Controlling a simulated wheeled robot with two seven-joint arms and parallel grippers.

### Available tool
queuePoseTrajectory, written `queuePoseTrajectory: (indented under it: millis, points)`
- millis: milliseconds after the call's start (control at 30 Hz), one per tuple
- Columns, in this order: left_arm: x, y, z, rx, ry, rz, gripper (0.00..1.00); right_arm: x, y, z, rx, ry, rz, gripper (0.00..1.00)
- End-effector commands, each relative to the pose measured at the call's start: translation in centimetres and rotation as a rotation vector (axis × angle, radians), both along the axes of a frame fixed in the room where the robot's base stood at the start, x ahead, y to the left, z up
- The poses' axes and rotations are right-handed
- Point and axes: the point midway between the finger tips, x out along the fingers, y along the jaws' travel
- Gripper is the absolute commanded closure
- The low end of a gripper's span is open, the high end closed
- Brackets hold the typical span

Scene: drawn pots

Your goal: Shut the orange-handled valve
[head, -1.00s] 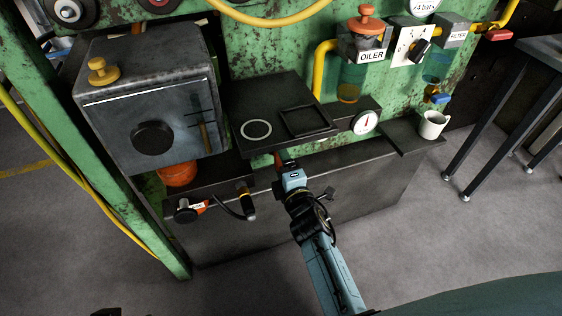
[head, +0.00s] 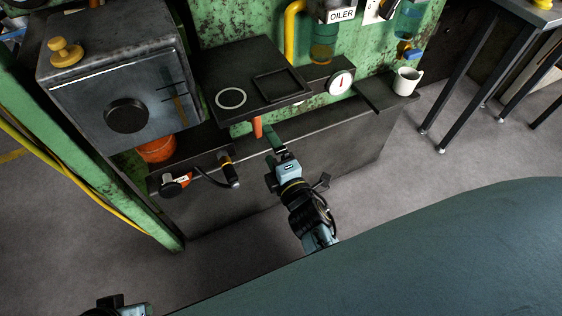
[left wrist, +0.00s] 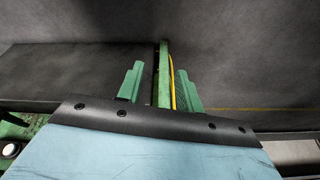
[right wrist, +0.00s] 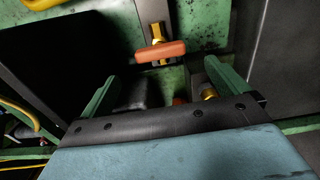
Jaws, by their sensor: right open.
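The orange handle (right wrist: 160,52) shows in the right wrist view, in front of a brass fitting (right wrist: 157,32) on a grey vertical pipe; the bar lies crosswise to the pipe. In the head view an orange handle (head: 257,127) shows just under the dark shelf, mostly hidden by it. My right gripper (head: 269,155) is open and empty, close below and in front of the handle. In the right wrist view its fingers (right wrist: 166,85) are apart, with the handle beyond the tips, not between them. My left gripper (left wrist: 159,80) is open and empty, away from the panel.
The dark shelf (head: 235,68) overhangs the handle. A second orange piece and brass fitting (right wrist: 208,93) sit partly behind my right finger. A gauge (head: 340,82), a white mug (head: 406,80) and a grey box (head: 117,80) stand around. The floor in front is clear.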

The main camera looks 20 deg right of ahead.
Motion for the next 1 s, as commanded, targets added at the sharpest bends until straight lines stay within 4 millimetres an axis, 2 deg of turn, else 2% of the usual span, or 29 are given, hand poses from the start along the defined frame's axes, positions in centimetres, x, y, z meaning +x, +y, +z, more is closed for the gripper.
queuePoseTrajectory:
  millis: [100, 300, 467, 1000]
  points:
    - [0.2, 0.3, -1.1, 0.008, 0.008, -0.001, 0.64, -2.6, -0.1, 0.1, 0.001, 0.003, -0.002, 0.01]
    - [0.4, 0.6, -2.3, 0.015, 0.013, -0.002, 0.64, -5.1, -0.2, 0.1, 0.000, 0.001, -0.001, 0.01]
    - [0.4, 0.7, -2.7, 0.017, 0.014, -0.001, 0.64, -5.7, -0.2, 0.0, -0.001, 0.000, -0.001, 0.01]
    - [0.5, 0.7, -2.7, 0.017, 0.011, -0.002, 0.64, -5.7, -0.3, 0.0, 0.004, 0.003, -0.004, 0.01]
